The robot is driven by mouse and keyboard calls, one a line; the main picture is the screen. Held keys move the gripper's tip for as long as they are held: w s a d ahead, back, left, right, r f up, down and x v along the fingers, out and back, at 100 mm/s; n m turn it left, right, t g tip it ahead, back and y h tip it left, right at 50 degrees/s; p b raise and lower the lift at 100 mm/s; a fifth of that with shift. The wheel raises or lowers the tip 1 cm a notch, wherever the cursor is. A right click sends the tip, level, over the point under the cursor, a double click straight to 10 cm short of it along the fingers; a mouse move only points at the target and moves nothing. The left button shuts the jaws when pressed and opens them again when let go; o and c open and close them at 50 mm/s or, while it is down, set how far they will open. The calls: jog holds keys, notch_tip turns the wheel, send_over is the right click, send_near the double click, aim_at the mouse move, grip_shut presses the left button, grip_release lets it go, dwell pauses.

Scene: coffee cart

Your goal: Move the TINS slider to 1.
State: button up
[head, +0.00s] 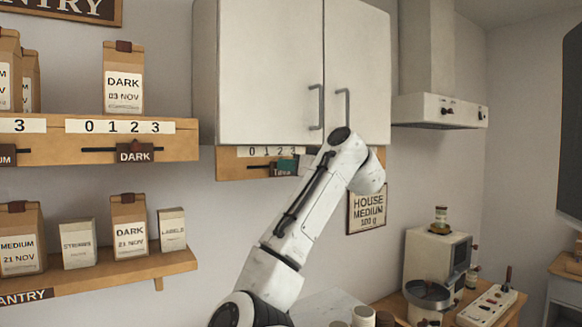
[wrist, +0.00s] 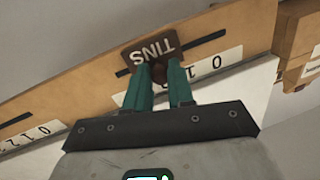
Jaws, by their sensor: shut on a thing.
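The TINS slider is a dark brown tag (wrist: 148,54) on a wooden rail under the white cupboard. Its knob (wrist: 168,73) sits between my two teal fingers (wrist: 162,78) in the wrist view, and my gripper is shut on it. The wrist view is turned, so the lettering is upside down. The scale (wrist: 207,64) shows 0 and 1 to the right of the fingers; higher numbers are hidden behind them. In the head view the tag (head: 282,169) hangs near the 2 of its scale (head: 258,152), with my gripper (head: 291,161) at it.
A second scale (wrist: 38,133) with its slot lies along the same rail in the wrist view. The DARK slider (head: 135,152) is on the pantry shelf at left. The cupboard (head: 270,75) is directly above the rail. A HOUSE MEDIUM sign (head: 367,210) hangs below.

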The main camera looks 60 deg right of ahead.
grip_shut()
jog(key=w+a, duration=0.1)
jog(key=w+a+b, duration=0.1)
jog(key=a, duration=0.1)
jog(key=shift+f, duration=0.15)
jog(key=shift+w+a, duration=0.1)
jog(key=shift+a, duration=0.15)
jog(key=o, duration=0.8)
grip_release()
jog(key=b+v, duration=0.3)
jog(key=v, duration=0.7)
jog(key=shift+s+b, duration=0.4)
